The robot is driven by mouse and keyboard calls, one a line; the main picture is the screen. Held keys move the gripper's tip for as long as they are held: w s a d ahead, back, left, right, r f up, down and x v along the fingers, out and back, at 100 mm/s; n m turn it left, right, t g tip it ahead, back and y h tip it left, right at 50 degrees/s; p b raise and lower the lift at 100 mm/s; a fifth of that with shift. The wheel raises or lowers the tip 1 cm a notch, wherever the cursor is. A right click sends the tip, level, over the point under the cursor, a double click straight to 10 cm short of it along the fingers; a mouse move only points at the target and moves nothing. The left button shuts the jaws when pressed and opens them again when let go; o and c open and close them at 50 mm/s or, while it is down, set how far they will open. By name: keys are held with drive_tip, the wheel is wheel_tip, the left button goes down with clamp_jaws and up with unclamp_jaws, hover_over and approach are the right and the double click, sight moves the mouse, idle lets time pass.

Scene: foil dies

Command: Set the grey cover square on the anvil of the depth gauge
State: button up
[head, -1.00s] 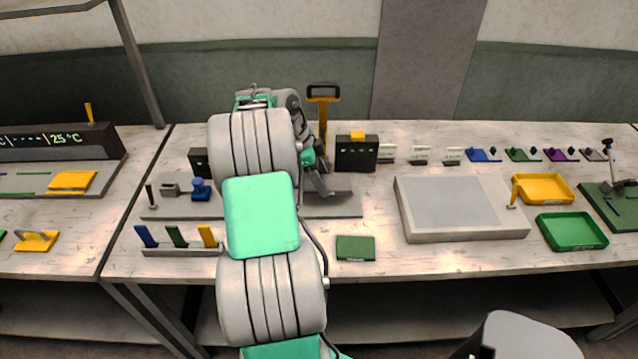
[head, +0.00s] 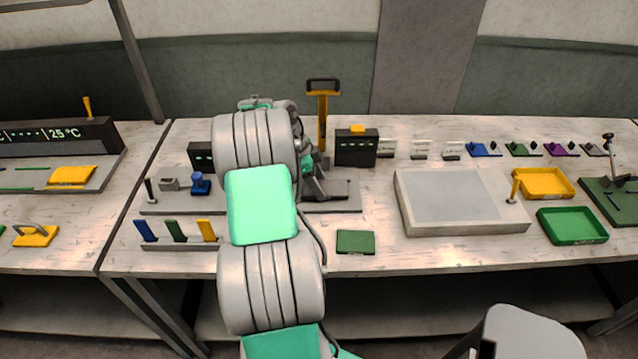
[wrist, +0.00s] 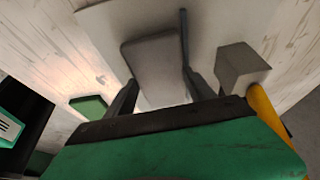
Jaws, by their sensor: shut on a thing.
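My gripper (head: 322,186) is low over the right part of a long grey base plate (head: 345,205); my arm hides much of that plate. In the wrist view my gripper (wrist: 160,88) has its two dark fingers on either side of a grey rounded slab, which looks like the grey cover (wrist: 153,60). The fingers are shut on it. A pale plate (wrist: 100,20) lies beyond the slab. A grey block (wrist: 240,65) stands right of the fingers. I cannot tell which part is the depth gauge's anvil, or whether the cover touches it.
A yellow-handled post (head: 323,118) and a black box with a yellow top (head: 356,148) stand just behind. A blue-knobbed part (head: 200,185) is left of my arm. A green pad (head: 355,242) lies in front, and a large grey slab (head: 460,205) is to the right.

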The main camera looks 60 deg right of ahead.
drive_tip(key=shift+a+f, duration=0.1)
drive_tip(key=shift+f, duration=0.05)
drive_tip(key=o, duration=1.6)
drive_tip(key=shift+f, duration=0.1)
drive_tip(key=p+v, duration=0.2)
drive_tip(key=v, duration=1)
drive_tip(key=w+a+r+n+t+h, duration=0.1)
drive_tip(key=w+a+r+n+t, duration=0.1)
drive_tip(key=w+a+r+n, duration=0.45)
drive_tip(key=w+a+r+n+t, duration=0.1)
drive_tip(key=w+a+n, duration=0.2)
drive_tip(key=a+n, duration=0.35)
drive_tip(key=w+a+r+n+t, duration=0.1)
drive_tip(key=w+a+n+t, duration=0.15)
drive_tip(key=a, duration=0.75)
drive_tip(key=s+a+f+n+y, duration=0.1)
drive_tip(key=a+n, duration=0.4)
drive_tip(key=a, duration=0.3)
drive_tip(key=s+a+f+n+t+y, duration=0.1)
drive_tip(key=s+a+n, duration=0.1)
drive_tip(key=a+n, duration=0.3)
drive_tip(key=s+a+f+n+t+y, duration=0.1)
drive_tip(key=a+n, duration=0.4)
drive_tip(key=a, duration=0.5)
drive_tip(key=shift+s+a+f+t, duration=0.25)
drive_tip(key=shift+s+a+f, duration=0.2)
drive_tip(key=shift+s, duration=0.25)
